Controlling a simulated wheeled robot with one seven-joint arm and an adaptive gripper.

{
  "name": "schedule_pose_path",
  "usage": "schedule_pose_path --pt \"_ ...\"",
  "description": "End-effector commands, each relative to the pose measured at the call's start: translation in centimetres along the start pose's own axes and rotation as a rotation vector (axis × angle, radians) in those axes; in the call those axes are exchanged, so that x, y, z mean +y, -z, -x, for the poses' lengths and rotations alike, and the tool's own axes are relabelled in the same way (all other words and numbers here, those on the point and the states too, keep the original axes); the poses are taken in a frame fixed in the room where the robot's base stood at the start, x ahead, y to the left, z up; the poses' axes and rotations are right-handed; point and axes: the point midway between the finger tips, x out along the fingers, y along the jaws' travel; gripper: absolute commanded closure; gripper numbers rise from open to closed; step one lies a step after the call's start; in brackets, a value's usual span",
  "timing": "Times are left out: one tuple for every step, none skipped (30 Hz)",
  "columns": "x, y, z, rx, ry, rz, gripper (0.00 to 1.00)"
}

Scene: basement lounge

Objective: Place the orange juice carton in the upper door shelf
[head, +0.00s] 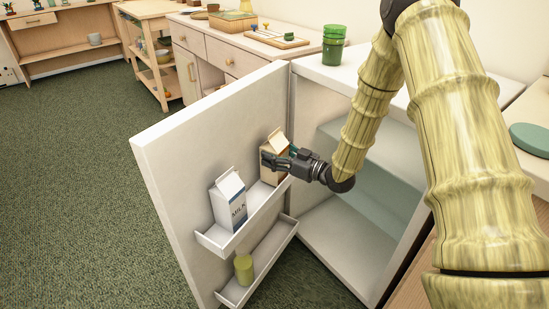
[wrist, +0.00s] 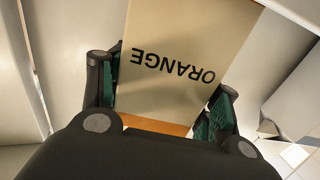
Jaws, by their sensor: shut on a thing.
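The orange juice carton (head: 274,161) is tan with a gable top. It stands roughly upright at the right end of the upper door shelf (head: 243,228) on the open fridge door; I cannot tell if its base touches the shelf. My gripper (head: 278,160) reaches in from the right and is shut on the carton. In the wrist view the carton's face (wrist: 180,65), with the word ORANGE upside down, lies between the green-padded fingers (wrist: 165,108). A white milk carton (head: 229,200) stands on the same shelf to the left, apart from it.
The lower door shelf (head: 262,262) holds a yellow-green can (head: 244,269). The fridge interior (head: 340,235) is open at the right and its visible shelves look empty. A green cup (head: 333,45) stands on the fridge top.

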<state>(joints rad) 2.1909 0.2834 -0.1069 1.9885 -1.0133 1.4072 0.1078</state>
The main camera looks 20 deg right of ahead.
Motion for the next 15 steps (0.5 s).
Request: schedule_pose_path --pt "-0.01 -0.64 -0.05 0.001 0.001 0.000 0.86" --pt "-0.02 -0.73 -0.06 0.001 0.001 0.000 0.86" --pt "-0.01 -0.75 -0.07 0.002 0.001 0.001 0.86" --pt "-0.02 -0.71 -0.08 0.002 0.001 0.001 0.86" --pt "-0.02 -0.67 -0.08 0.002 0.001 0.001 0.86" --pt "-0.02 -0.64 -0.09 0.002 0.001 0.001 0.86" --pt "-0.03 -0.65 -0.08 0.002 0.001 0.001 0.86" --pt "-0.03 -0.66 -0.08 0.002 0.001 0.001 0.86" --pt "-0.03 -0.66 -0.09 0.002 0.001 0.001 0.86" --pt "-0.03 -0.70 -0.08 0.002 0.001 0.001 0.86" --pt "-0.04 -0.76 -0.08 0.002 0.001 0.000 0.86" --pt "-0.04 -0.86 -0.08 0.002 0.001 0.000 0.86" --pt "-0.04 -0.93 -0.09 0.002 0.001 0.000 0.86" --pt "-0.04 -0.99 -0.09 0.002 0.001 0.000 0.86" --pt "-0.04 -1.08 -0.09 0.002 0.001 0.000 0.86"
